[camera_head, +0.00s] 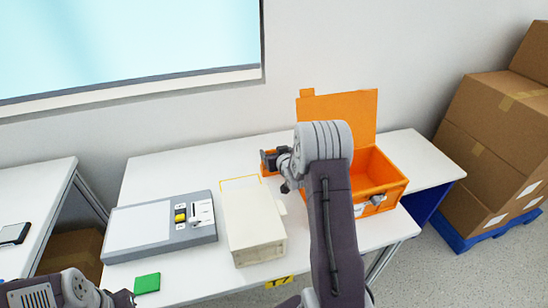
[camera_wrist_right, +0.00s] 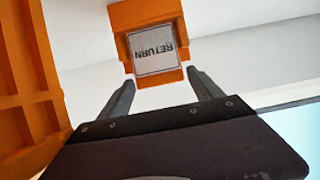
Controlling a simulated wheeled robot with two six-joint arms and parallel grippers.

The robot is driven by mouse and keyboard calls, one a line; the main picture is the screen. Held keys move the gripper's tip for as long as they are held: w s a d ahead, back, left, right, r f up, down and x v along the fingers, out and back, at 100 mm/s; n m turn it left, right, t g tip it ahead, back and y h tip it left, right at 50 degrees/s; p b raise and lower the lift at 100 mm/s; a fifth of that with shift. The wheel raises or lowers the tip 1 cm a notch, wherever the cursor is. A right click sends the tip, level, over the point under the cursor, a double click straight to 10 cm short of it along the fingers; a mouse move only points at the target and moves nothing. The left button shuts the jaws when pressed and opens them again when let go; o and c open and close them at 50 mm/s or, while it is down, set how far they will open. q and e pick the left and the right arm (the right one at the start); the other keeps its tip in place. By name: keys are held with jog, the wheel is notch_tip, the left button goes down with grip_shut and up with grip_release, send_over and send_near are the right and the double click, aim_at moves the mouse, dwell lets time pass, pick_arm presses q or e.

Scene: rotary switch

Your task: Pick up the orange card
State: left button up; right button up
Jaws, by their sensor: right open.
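An orange piece with a white label reading RETURN, upside down in this view, shows in the right wrist view (camera_wrist_right: 155,40), just beyond my fingertips. I cannot tell whether it is the orange card or a holder. In the head view a small orange patch (camera_head: 268,172) shows by my right gripper (camera_head: 272,160), partly hidden by it. My right gripper is open, its fingers (camera_wrist_right: 161,78) apart with nothing between them. My left gripper (camera_head: 124,298) is low at the left, near a green card (camera_head: 147,283); its fingers are too small to read.
An open orange box (camera_head: 388,190) with a raised lid (camera_head: 345,112) stands right of my right gripper. A cream box (camera_head: 255,222) and a grey switch panel (camera_head: 140,228) stand on the white table (camera_head: 165,170). Stacked cartons (camera_head: 490,150) are at the far right.

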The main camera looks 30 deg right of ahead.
jog(key=c, duration=1.1)
jog(key=shift+r, duration=0.2)
notch_tip(320, 180, up, 7)
jog(key=p, duration=0.1)
jog(key=s+a+b, duration=0.1)
jog(key=s+b, duration=0.2)
jog(key=s, duration=0.3)
jog(key=s+a+b, duration=0.2)
jog(key=s+b, duration=0.1)
jog(key=s, duration=0.2)
jog(key=s+a+b, duration=0.1)
jog(key=s+b, duration=0.2)
jog(key=s, duration=0.3)
jog(key=shift+s+a+f, duration=0.1)
jog(key=shift+s+a, duration=0.05)
jog(key=shift+s, duration=0.15)
